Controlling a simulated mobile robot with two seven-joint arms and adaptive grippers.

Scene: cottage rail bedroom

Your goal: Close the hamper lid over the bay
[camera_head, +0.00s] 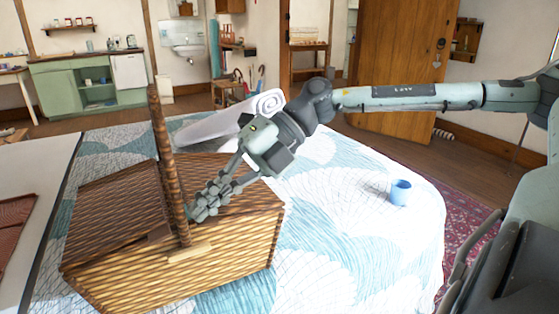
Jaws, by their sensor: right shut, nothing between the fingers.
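The woven brown hamper (190,265) stands on the cloth-covered table at the lower left, with a tall upright handle (165,160) across its middle. Its left lid (115,200) lies flat or nearly flat. The woven right lid (255,202) also looks lowered, partly hidden by my right gripper. My right gripper (203,212) is shut and empty, pointing down over the hamper's top just right of the handle. I cannot tell if its fingertips touch the lid. A dark strip shows near the handle's base. The bay's inside is hidden. My left gripper is out of view.
A rolled pale mat (215,123) lies behind the hamper. A blue mug (400,192) stands on the right of the table (340,235), with clear cloth between it and the hamper. A dark-edged panel (50,225) borders the left side.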

